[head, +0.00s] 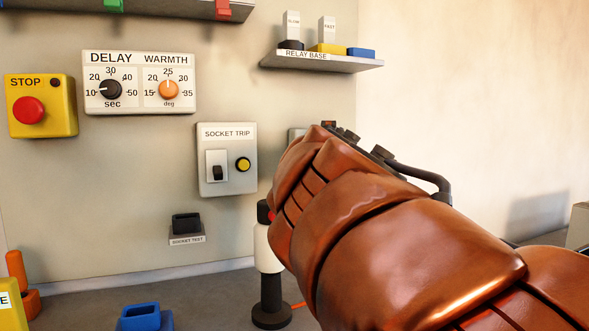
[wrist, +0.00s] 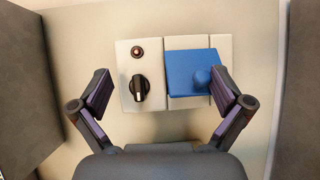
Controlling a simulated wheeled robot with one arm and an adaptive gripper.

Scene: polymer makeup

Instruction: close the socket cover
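The blue socket cover (wrist: 190,75) shows in the wrist view as a square plate with a round blue knob (wrist: 202,77) near its right side. It sits on a pale wall panel (wrist: 135,104) and looks slightly skewed; I cannot tell how far it stands off the panel. My gripper (wrist: 161,85) is open and empty. Its left finger is beside the panel's left edge, and its right finger is close to the knob and the cover's right edge. Whether it touches them is unclear. In the head view my copper-coloured arm hides the cover and gripper fingers.
A black rotary knob (wrist: 139,88) and a small round red-brown part (wrist: 136,52) are left of the cover. The socket trip box (head: 226,184), socket test holder (head: 187,239) and relay shelf (head: 320,63) are on the wall nearby. A white-and-black stand (head: 267,250) is beside my arm.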

